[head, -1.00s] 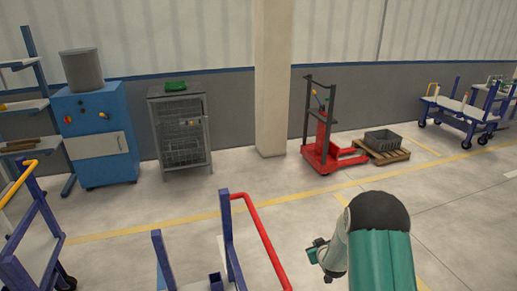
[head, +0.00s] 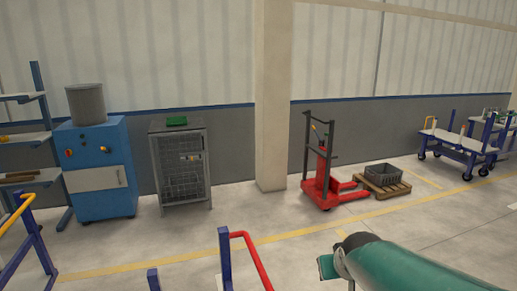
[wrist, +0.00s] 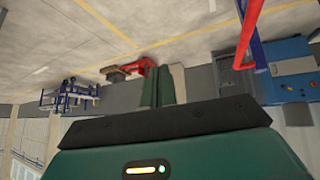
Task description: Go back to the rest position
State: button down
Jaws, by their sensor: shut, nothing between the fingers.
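My arm (head: 410,266), green with a dark joint, reaches into the lower right of the head view. My gripper (wrist: 158,75) shows in the wrist view as two dark green fingers side by side beyond the black palm edge. It is shut and empty. The fingers are in the air, with the floor and wall far behind them. No pipe is in the gripper. The head view does not show the fingertips clearly.
A red-railed cart (head: 248,258) stands close in front, left of my arm; its red rail (wrist: 248,35) shows in the wrist view. Behind are a blue cabinet (head: 97,170), wire cage (head: 181,170), pillar (head: 272,100), red lifter (head: 320,180) and pallet (head: 382,187). Open floor lies between.

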jog(key=s+a+r+g, duration=0.1)
jog(key=s, duration=0.8)
jog(key=s+a+r+g, duration=0.1)
jog(key=s+a+r, duration=0.1)
jog(key=s, duration=0.7)
jog(key=shift+s+r+m+y, duration=0.2)
jog(key=shift+r+m+y, duration=0.05)
jog(key=shift+m+y, duration=0.15)
jog(key=shift+a, duration=0.15)
